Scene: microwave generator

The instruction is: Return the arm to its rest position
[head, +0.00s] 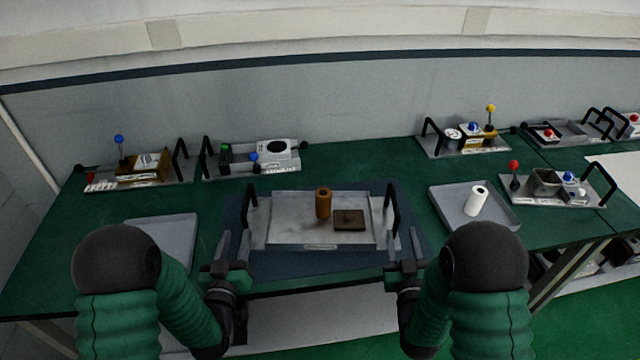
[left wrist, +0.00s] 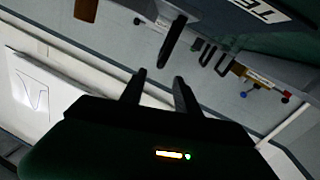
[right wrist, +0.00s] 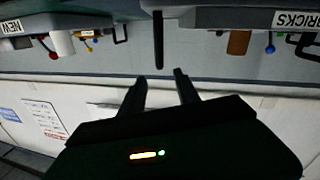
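My left gripper (head: 228,270) is at the front left of the metal tray (head: 285,234), close to the green table's front edge. In the left wrist view its two fingers (left wrist: 160,86) stand apart with nothing between them. My right gripper (head: 405,270) is at the front right of the same tray. In the right wrist view its fingers (right wrist: 160,84) also stand apart and empty. Both arms come in from the bottom of the head view, roughly mirrored, and neither gripper is seen holding anything. Whether either gripper touches the table edge is hard to tell.
The tray has two black handles and bears a brown cylinder (head: 323,203) and a dark flat block (head: 349,219). A grey tray (head: 447,208) with a white cylinder (head: 477,200) lies right; an empty grey tray (head: 178,230) lies left. Several handled fixtures line the back.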

